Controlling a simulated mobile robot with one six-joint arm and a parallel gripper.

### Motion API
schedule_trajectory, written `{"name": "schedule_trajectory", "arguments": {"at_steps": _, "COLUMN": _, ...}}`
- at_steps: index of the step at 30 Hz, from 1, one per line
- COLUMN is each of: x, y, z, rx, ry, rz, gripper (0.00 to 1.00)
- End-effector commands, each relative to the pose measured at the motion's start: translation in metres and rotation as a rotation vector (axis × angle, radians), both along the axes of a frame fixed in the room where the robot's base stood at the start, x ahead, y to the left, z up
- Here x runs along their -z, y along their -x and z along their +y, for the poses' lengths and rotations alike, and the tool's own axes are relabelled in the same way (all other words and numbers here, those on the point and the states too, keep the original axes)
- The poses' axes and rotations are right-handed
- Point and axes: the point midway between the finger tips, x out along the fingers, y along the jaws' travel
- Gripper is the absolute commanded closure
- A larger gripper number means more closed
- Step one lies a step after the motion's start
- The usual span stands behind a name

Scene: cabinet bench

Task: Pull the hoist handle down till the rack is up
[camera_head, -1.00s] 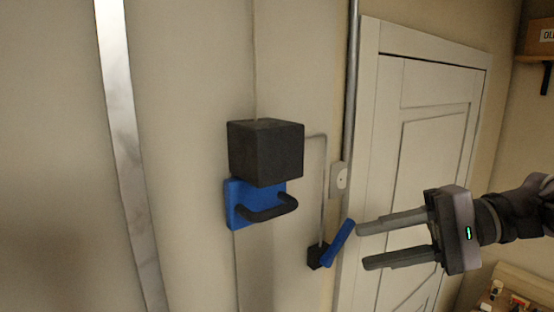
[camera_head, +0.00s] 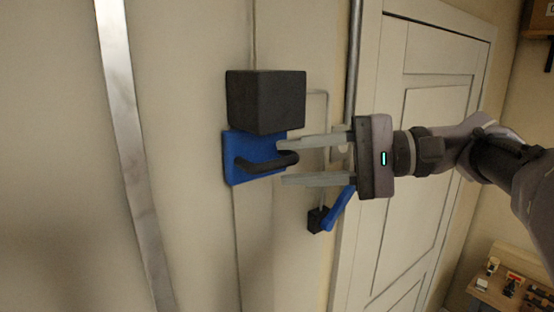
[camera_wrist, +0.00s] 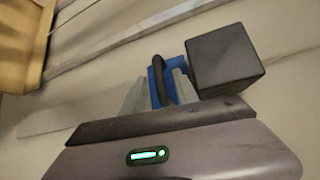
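The hoist handle (camera_head: 265,162) is a black bar on a blue plate (camera_head: 238,170), just under a black block (camera_head: 265,100) on the wall. My gripper (camera_head: 281,162) comes from the right and is open. Its fingertips are level with the bar's right end, one finger above and one below. In the wrist view the handle (camera_wrist: 166,82) shows between the two fingers (camera_wrist: 157,90), with the black block (camera_wrist: 223,62) to its right. I cannot tell whether the fingers touch the bar. I cannot make out the rack.
A blue lever (camera_head: 339,208) on a small black box (camera_head: 318,220) is on the wall below my gripper. A vertical pipe (camera_head: 353,60) and a white door (camera_head: 420,200) are behind my arm. A metal strip (camera_head: 128,130) runs down the wall at left.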

Motion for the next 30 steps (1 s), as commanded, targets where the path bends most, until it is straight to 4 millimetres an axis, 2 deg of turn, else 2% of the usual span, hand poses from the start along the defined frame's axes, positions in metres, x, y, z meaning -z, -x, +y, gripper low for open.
{"name": "schedule_trajectory", "arguments": {"at_steps": 3, "x": 0.001, "y": -0.003, "z": 0.018, "rx": -0.002, "ry": 0.000, "rz": 0.000, "gripper": 0.64}}
{"name": "schedule_trajectory", "arguments": {"at_steps": 6, "x": 0.004, "y": -0.005, "z": 0.027, "rx": -0.001, "ry": 0.000, "rz": 0.000, "gripper": 0.64}}
{"name": "schedule_trajectory", "arguments": {"at_steps": 15, "x": 0.006, "y": -0.006, "z": 0.032, "rx": 0.001, "ry": 0.001, "rz": 0.000, "gripper": 0.64}}
{"name": "schedule_trajectory", "arguments": {"at_steps": 16, "x": 0.006, "y": -0.006, "z": 0.031, "rx": 0.001, "ry": 0.001, "rz": 0.000, "gripper": 0.66}}
{"name": "schedule_trajectory", "arguments": {"at_steps": 21, "x": 0.006, "y": -0.006, "z": 0.031, "rx": 0.001, "ry": 0.001, "rz": -0.001, "gripper": 0.99}}
{"name": "schedule_trajectory", "arguments": {"at_steps": 30, "x": 0.006, "y": -0.006, "z": 0.031, "rx": 0.001, "ry": 0.001, "rz": -0.001, "gripper": 1.00}}
